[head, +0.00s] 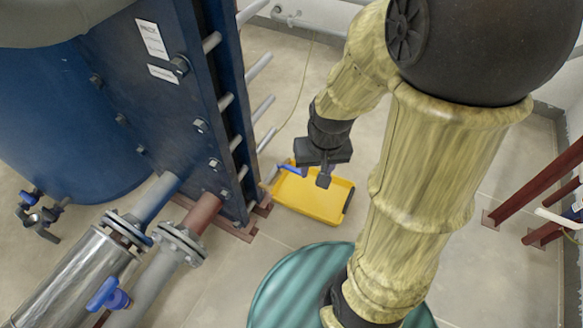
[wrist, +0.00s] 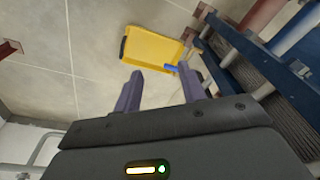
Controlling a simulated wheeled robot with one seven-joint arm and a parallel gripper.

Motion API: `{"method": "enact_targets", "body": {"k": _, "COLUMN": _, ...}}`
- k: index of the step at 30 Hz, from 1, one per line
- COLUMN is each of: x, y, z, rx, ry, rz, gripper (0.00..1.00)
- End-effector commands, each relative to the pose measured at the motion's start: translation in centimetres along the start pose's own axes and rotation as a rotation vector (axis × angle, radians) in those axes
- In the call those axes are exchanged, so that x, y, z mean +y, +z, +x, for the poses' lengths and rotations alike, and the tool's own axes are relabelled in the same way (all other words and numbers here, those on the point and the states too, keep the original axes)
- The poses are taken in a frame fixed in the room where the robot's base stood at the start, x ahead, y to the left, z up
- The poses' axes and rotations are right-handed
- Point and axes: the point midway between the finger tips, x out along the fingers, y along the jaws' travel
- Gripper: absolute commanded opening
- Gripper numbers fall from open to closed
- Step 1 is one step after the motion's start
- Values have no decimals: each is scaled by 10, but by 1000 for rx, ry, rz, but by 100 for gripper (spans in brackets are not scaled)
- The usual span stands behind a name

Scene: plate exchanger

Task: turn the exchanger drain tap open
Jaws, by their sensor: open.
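The drain tap's blue lever (head: 291,169) shows in the head view above the yellow tray, at the foot of the blue plate exchanger (head: 160,85). My gripper (head: 318,176) is just right of the lever and points down over the tray. In the wrist view the blue lever (wrist: 171,67) appears beyond the tips of my gripper (wrist: 162,78), between its two parted fingers. The fingers are open and hold nothing. I cannot tell how far below the fingertips the lever lies. The tap's body is hard to make out.
The yellow tray (head: 297,208) lies on the floor below the tap. A round teal lid (head: 283,287) stands in front. Flanged pipes with another blue handle (head: 106,294) run at the lower left. Dark red posts (head: 530,195) stand at the right. Floor shows bare behind the tray.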

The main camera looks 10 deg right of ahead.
Motion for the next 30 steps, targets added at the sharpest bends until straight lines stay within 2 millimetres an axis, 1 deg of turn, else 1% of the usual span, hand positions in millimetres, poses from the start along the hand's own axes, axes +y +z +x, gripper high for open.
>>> {"method": "enact_targets", "body": {"k": 1, "x": 7, "y": -1, "z": 12, "rx": -46, "ry": -7, "rz": 54, "gripper": 41}}
{"method": "enact_targets", "body": {"k": 6, "x": 22, "y": -2, "z": 50, "rx": -197, "ry": -60, "rz": 247, "gripper": 41}}
{"method": "enact_targets", "body": {"k": 14, "x": 41, "y": 1, "z": 107, "rx": -413, "ry": -195, "rz": 554, "gripper": 41}}
{"method": "enact_targets", "body": {"k": 18, "x": 47, "y": 3, "z": 136, "rx": -518, "ry": -297, "rz": 722, "gripper": 41}}
{"method": "enact_targets", "body": {"k": 23, "x": 52, "y": 4, "z": 166, "rx": -627, "ry": -437, "rz": 916, "gripper": 41}}
{"method": "enact_targets", "body": {"k": 30, "x": 59, "y": -4, "z": 206, "rx": -763, "ry": -701, "rz": 1205, "gripper": 41}}
